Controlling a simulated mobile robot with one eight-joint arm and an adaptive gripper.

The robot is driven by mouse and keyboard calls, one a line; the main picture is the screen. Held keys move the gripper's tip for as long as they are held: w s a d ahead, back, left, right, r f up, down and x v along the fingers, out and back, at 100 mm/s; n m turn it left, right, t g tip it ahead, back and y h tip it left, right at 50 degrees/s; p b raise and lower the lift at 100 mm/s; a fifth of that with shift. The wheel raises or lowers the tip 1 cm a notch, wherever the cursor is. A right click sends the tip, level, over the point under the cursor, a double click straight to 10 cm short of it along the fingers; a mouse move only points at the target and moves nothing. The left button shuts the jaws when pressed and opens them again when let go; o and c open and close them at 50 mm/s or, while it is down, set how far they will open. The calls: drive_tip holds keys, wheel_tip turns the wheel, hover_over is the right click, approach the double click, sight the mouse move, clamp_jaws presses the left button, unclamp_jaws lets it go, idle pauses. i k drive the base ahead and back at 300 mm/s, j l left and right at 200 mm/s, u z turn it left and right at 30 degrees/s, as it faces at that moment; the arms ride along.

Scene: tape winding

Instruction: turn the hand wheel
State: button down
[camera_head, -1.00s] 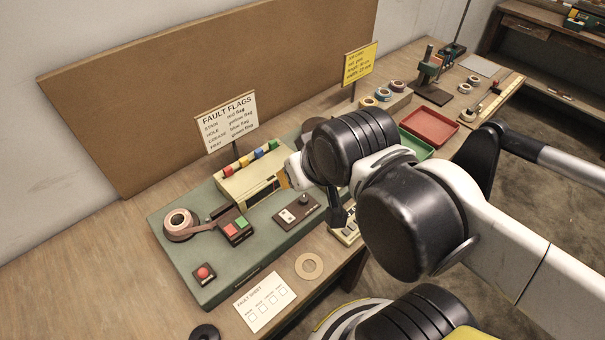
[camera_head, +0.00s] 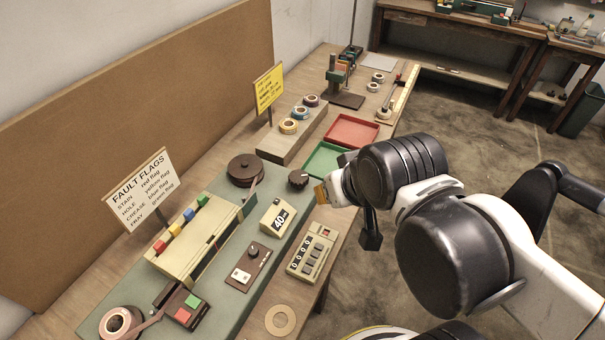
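A black ridged knob that looks like the hand wheel (camera_head: 298,180) sits at the far right part of the green machine base (camera_head: 225,204). It is beside a brown reel (camera_head: 245,170) and behind a cream box reading 40 (camera_head: 277,215).
A keypad counter (camera_head: 311,250) and a cardboard ring (camera_head: 280,320) lie along the near table edge. Green (camera_head: 325,160) and red (camera_head: 352,131) trays stand behind the gripper. A fault flags sign (camera_head: 143,190) rises at the left. Open floor lies to the right.

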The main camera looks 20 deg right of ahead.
sight(299, 179)
drive_tip(key=u, duration=1.1)
drive_tip(key=l+z, duration=0.25)
drive_tip(key=z, duration=0.15)
drive_tip(key=i+l+z, duration=0.15)
drive_tip(key=z, duration=0.3)
drive_tip(key=i+l, duration=0.05)
